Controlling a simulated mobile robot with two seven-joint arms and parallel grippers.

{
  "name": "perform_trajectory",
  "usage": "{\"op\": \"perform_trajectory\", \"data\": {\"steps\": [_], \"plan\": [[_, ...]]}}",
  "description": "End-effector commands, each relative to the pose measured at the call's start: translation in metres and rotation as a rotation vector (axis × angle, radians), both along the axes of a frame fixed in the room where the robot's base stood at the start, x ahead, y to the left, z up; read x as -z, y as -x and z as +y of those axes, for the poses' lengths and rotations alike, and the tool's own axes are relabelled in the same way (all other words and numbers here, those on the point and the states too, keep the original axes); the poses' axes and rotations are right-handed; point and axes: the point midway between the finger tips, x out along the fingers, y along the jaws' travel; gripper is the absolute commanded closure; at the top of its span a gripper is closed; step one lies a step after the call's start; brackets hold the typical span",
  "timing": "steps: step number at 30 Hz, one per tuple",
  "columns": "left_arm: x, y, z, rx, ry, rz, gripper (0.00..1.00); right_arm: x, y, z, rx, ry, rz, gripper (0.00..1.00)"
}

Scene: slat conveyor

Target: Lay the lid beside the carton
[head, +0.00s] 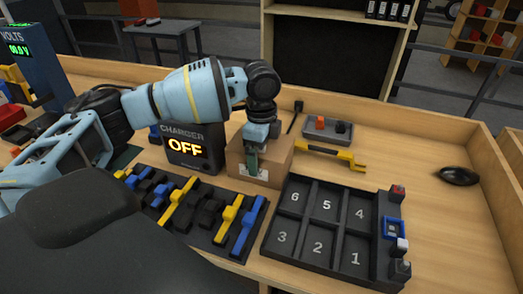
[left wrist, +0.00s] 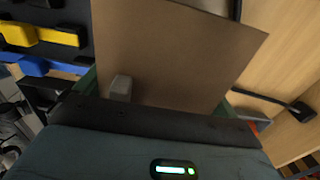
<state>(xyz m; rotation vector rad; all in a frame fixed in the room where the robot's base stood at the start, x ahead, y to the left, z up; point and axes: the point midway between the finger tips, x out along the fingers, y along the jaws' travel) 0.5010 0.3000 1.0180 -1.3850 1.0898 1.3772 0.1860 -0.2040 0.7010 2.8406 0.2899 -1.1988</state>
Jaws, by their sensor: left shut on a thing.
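The brown cardboard carton (head: 281,168) stands on the bench, right of the charger, with a white label low on its front. My left gripper (head: 252,164) points down at the carton and covers part of it. In the left wrist view a flat brown board (left wrist: 170,50), which looks like the lid, fills the space before my left gripper (left wrist: 160,92). A small light grey block (left wrist: 121,88) shows at its near edge. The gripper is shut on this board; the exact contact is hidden. I cannot tell whether the lid touches the carton. My right gripper is not in view.
A charger (head: 190,148) reading OFF stands left of the carton. A dark rack (head: 205,218) with yellow, blue and black pieces lies in front. A numbered black tray (head: 323,230) is at front right. A yellow tool (head: 335,155) lies behind. Bench to the right is clear, except a black mouse-like object (head: 459,176).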

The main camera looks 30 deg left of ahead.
Motion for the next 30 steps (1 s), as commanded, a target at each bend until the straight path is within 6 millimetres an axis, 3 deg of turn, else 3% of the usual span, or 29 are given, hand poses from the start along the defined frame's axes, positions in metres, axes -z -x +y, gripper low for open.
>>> {"op": "perform_trajectory", "data": {"steps": [9,10,11,21,30], "plan": [[0.001,0.0,0.0,0.0,0.001,-0.001,0.31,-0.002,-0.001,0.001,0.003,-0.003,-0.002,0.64],[0.002,0.0,0.0,0.0,0.001,-0.001,0.04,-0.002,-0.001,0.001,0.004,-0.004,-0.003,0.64],[0.001,0.0,0.0,0.0,0.001,-0.001,0.0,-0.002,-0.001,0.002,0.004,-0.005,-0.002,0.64],[-0.003,-0.001,0.0,0.0,0.0,-0.003,0.0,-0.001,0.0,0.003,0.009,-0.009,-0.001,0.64],[-0.056,-0.001,0.0,-0.001,0.002,-0.007,0.0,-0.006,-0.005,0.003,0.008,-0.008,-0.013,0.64]]}}
